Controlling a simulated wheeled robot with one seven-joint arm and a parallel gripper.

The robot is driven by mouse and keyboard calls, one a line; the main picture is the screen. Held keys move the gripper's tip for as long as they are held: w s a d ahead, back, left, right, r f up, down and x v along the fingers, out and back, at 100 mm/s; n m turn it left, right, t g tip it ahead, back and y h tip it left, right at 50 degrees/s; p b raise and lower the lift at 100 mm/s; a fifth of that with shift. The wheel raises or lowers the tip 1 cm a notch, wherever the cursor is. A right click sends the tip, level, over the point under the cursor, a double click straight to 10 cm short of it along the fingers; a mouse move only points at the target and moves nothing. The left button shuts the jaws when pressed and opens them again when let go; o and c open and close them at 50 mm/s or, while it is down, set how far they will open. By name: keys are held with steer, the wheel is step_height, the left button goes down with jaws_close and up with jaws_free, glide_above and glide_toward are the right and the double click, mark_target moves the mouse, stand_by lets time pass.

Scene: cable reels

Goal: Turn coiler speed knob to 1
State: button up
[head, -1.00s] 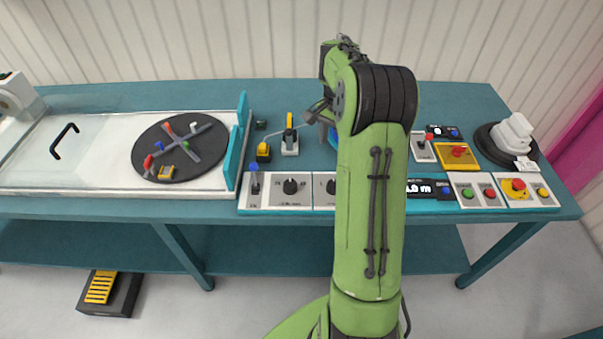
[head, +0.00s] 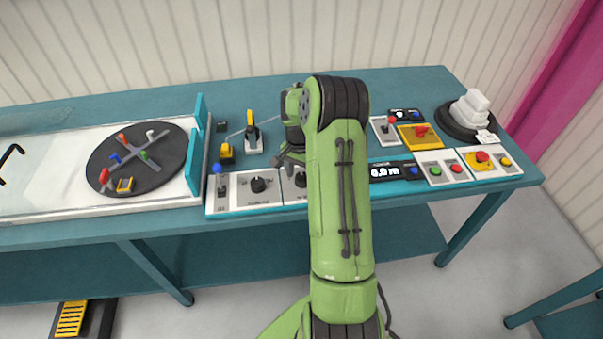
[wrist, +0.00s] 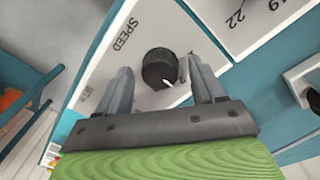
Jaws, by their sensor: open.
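The speed knob (wrist: 160,69) is a black round dial with a white pointer mark, on a pale panel lettered "SPEED" in the wrist view. My gripper (wrist: 162,82) is open, with one grey finger on each side of the knob. I cannot tell whether the fingers touch it. In the head view my gripper (head: 284,160) is over the second knob panel, whose black knob (head: 300,180) is partly hidden by my arm. Most of the dial's scale numbers are hidden or unreadable.
A similar knob (head: 258,185) sits just left. A blue-tipped lever (head: 217,170) and the turntable (head: 140,158) are further left.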

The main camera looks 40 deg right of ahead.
steer(key=c, duration=1.1)
steer(key=shift+o, duration=0.2)
steer(key=shift+n, duration=0.4)
steer(key=n, duration=0.5)
steer(key=shift+p, duration=0.3)
steer(key=n, duration=0.6)
steer(key=o, duration=1.1)
steer(key=shift+c, duration=0.2)
